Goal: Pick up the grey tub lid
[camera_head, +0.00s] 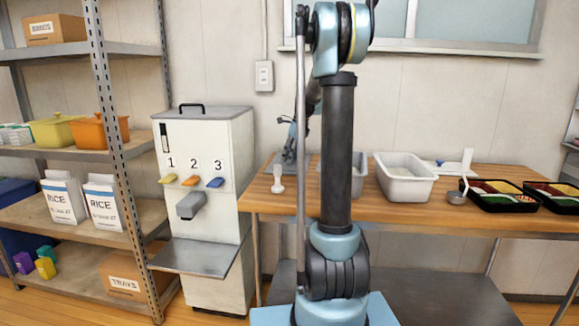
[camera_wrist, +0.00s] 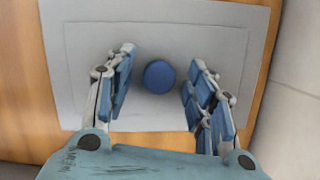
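The grey tub lid (camera_wrist: 80,55) fills much of the wrist view, a flat rectangular plate with a round blue knob (camera_wrist: 159,76) near its middle. It lies on the wooden table. My gripper (camera_wrist: 164,62) is open above the lid, with one finger left and one finger right of the knob. Gaps show between the knob and both fingers. In the head view my gripper (camera_head: 289,141) is small at the table's back left, partly behind my arm. The height of the fingertips above the lid is hard to tell.
My arm partly hides a grey tub (camera_head: 358,178) on the table. A white tub (camera_head: 405,184), a ladle (camera_head: 457,197) and black bento trays (camera_head: 499,205) stand to the right. A white utensil (camera_head: 277,181) is near the left edge; a dispenser (camera_head: 202,140) stands left of the table.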

